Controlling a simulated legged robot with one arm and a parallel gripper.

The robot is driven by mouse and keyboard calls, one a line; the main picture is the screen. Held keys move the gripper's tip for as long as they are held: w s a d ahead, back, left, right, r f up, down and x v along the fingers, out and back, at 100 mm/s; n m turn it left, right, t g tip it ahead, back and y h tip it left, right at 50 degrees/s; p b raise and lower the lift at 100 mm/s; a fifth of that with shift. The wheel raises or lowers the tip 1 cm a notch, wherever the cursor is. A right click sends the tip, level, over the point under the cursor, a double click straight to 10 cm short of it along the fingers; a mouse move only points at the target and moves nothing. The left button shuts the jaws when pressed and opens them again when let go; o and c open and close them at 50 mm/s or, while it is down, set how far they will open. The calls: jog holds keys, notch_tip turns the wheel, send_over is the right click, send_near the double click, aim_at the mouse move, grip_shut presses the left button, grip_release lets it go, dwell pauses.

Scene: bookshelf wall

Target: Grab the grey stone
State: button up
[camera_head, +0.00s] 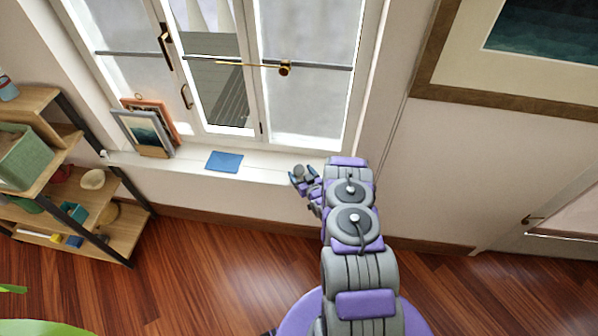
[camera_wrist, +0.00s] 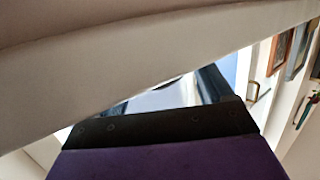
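My gripper (camera_head: 303,175) is at the right end of the white windowsill, with its blue-grey fingertips apart. A small rounded grey-tan thing (camera_head: 299,170), which looks like the grey stone, shows at the fingertips. I cannot tell whether the fingers touch it. In the wrist view, my gripper's dark fingers (camera_wrist: 165,100) stand apart. A pale surface covers the upper part of that view and hides most of the space ahead of them. I cannot make out the stone there.
A blue flat item (camera_head: 224,162) and leaning picture frames (camera_head: 145,130) stand on the windowsill (camera_head: 265,172) to the left. A wooden shelf (camera_head: 120,232) with bowls and boxes is at far left. A large framed picture (camera_head: 440,97) hangs at right.

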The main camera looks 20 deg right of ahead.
jog(key=c, duration=1.1)
